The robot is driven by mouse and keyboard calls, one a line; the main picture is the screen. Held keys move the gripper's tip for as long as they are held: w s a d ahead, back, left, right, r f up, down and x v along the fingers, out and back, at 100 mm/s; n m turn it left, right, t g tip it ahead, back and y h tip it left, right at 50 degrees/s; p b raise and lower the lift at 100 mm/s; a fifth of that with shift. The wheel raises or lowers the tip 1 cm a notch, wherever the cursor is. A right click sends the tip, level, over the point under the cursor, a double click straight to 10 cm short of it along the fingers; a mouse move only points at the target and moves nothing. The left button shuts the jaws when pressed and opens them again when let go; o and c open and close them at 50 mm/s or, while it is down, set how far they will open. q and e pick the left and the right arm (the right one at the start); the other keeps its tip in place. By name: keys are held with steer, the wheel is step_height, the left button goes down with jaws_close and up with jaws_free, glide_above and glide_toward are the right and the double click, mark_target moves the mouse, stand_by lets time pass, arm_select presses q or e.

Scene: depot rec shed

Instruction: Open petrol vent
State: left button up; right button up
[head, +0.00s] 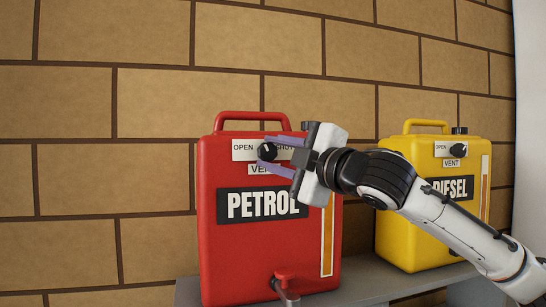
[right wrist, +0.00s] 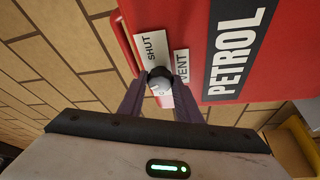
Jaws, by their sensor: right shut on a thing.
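The red petrol can (head: 240,250) stands on a grey shelf, its PETROL label facing me. Its black vent knob (head: 268,150) sits on a white plate (head: 243,150) reading OPEN at the left and SHUT at the right, above a VENT label. My right gripper (head: 266,146) reaches in from the right, its purple fingers above and below the knob. In the right wrist view the fingers close on the vent knob (right wrist: 160,78). The knob's pointer direction is hard to tell. The petrol can (right wrist: 205,45) also shows there. My left gripper is not in view.
A yellow diesel can (head: 410,240) with a similar vent plate stands to the right, partly behind my right arm. The grey shelf (head: 360,286) runs under both cans, against a block wall.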

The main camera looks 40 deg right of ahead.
steer(key=shift+d+r+n+g+p, duration=0.15)
steer(key=shift+n+g+p, duration=0.35)
steer(key=shift+n, duration=1.1)
steer(key=shift+n+y, duration=0.3)
steer(key=o, duration=1.1)
